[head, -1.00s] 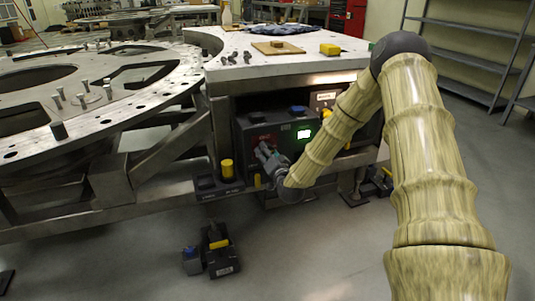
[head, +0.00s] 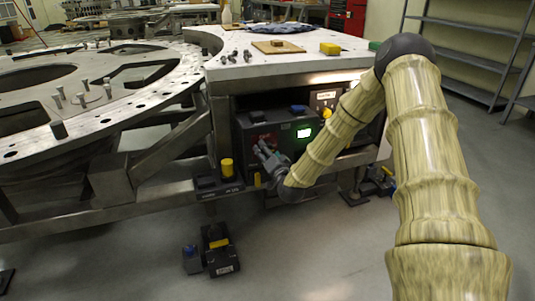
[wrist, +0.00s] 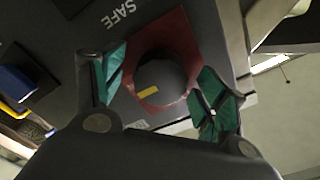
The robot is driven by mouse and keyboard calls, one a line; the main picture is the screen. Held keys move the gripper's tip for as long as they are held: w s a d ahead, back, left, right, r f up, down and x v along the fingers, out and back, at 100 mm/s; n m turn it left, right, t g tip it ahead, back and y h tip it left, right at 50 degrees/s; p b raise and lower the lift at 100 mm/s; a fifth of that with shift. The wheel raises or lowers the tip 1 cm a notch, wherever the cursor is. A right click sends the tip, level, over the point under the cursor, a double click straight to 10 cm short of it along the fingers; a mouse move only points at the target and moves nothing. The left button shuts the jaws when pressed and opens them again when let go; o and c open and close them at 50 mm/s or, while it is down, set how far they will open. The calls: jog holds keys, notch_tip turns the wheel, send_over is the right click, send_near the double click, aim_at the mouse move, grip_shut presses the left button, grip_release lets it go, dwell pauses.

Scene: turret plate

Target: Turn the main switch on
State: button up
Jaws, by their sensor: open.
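The main switch (wrist: 162,82) is a dark round knob with a yellow mark, set on a red plate (wrist: 185,38) in the wrist view. The plate is on the front of a dark control box (head: 290,121) under the table, beside a lit green display (head: 304,133). My gripper (head: 263,150) is at the box front and hides most of the switch in the head view. In the wrist view my gripper (wrist: 160,92) is open, with one green-padded finger on each side of the knob. I cannot tell whether the pads touch it. The word SAFE is printed next to the plate.
A blue button (head: 298,109) sits on top of the box. A yellow-capped device (head: 227,168) stands at its left on the frame. A yellow block (head: 330,48) and a board (head: 278,47) lie on the table above. Small dark boxes (head: 222,258) stand on the floor.

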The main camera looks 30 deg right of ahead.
jog(key=v, duration=1.2)
jog(key=shift+a, duration=0.1)
dwell(0.4)
